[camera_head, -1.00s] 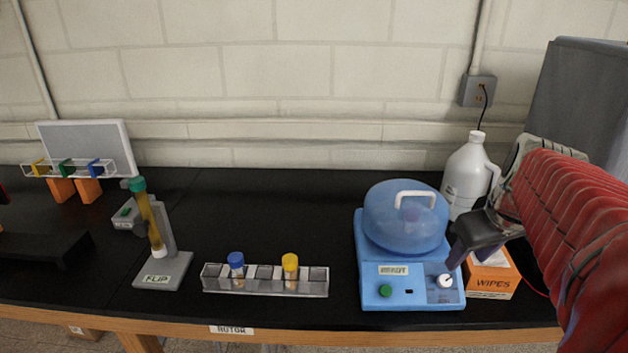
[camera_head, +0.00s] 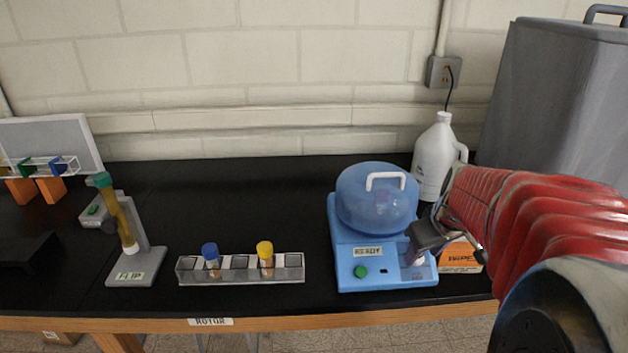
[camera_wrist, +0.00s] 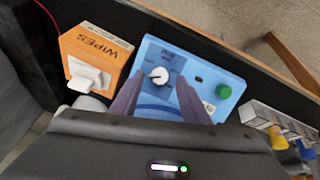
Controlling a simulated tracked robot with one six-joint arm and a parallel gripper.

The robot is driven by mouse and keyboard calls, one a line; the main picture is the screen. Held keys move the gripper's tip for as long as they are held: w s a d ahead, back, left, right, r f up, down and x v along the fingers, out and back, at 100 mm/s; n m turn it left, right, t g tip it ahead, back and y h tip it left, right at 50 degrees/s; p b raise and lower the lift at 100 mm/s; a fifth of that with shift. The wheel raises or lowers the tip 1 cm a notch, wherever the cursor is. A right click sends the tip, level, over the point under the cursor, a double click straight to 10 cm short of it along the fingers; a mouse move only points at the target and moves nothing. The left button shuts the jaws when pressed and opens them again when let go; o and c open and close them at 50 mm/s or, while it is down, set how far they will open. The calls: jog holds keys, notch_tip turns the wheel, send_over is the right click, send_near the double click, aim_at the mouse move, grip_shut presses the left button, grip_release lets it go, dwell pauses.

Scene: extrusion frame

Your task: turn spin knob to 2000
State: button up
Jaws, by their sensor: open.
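The blue centrifuge (camera_head: 345,268) stands on the black bench with its domed lid shut and a label reading READY. Its white spin knob (camera_wrist: 159,75) sits on a darker panel in the wrist view. My gripper (camera_wrist: 160,80) is open, with one purple finger on each side of the knob as seen from the wrist. I cannot tell whether the fingers touch it. In the head view my gripper (camera_head: 416,256) is over the front right of the centrifuge and largely hides the knob. The dial marks are too small to read.
A green button (camera_head: 361,271) is left of the knob. The orange wipes box (camera_head: 459,262) stands close on the right, with a white jug (camera_head: 437,160) behind. A tube rack (camera_head: 240,270) and the FLIP stand (camera_head: 137,268) are to the left. Bench behind the rack is clear.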

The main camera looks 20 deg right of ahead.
aim_at(419, 259)
jog(key=shift+x, duration=1.75)
